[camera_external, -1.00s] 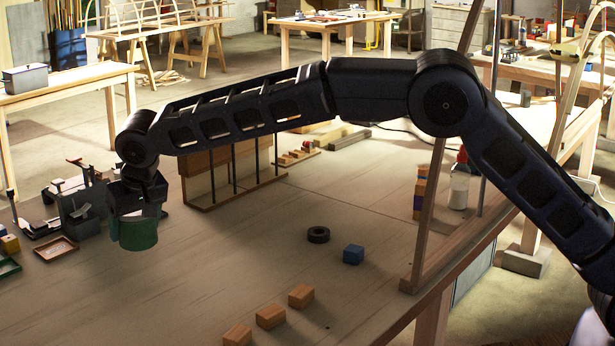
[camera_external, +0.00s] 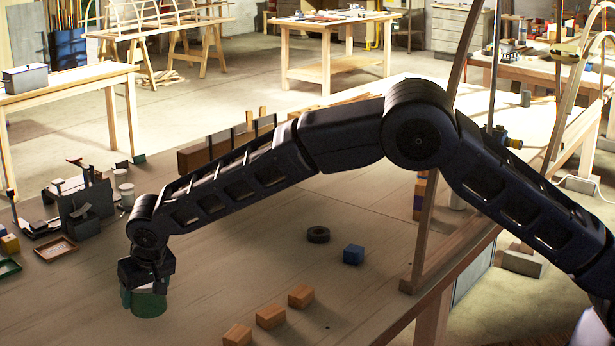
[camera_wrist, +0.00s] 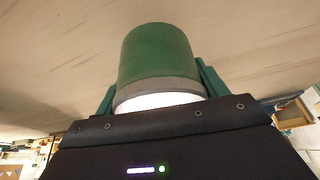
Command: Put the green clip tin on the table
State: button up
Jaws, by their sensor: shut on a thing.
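The green clip tin (camera_external: 149,305) is a green cylinder with a pale rim at its top. My gripper (camera_external: 146,288) is shut on it near the front left of the table (camera_external: 215,270). In the wrist view the green clip tin (camera_wrist: 157,55) sits between the two green fingers of my gripper (camera_wrist: 157,85), with its grey band and white end nearest the camera. In the external view the tin is upright, low over bare tabletop. I cannot tell whether its base touches the table.
A dark tool holder (camera_external: 82,208) and a small brown tray (camera_external: 56,249) stand at the left. A black ring (camera_external: 318,234), a blue block (camera_external: 353,254) and wooden blocks (camera_external: 270,316) lie to the right. Bare tabletop surrounds the tin.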

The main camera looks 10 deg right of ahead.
jog(key=shift+f, duration=2)
jog(key=shift+f, duration=0.1)
jog(key=o, duration=1.1)
jog(key=v, duration=1.2)
jog(key=shift+w, duration=0.1)
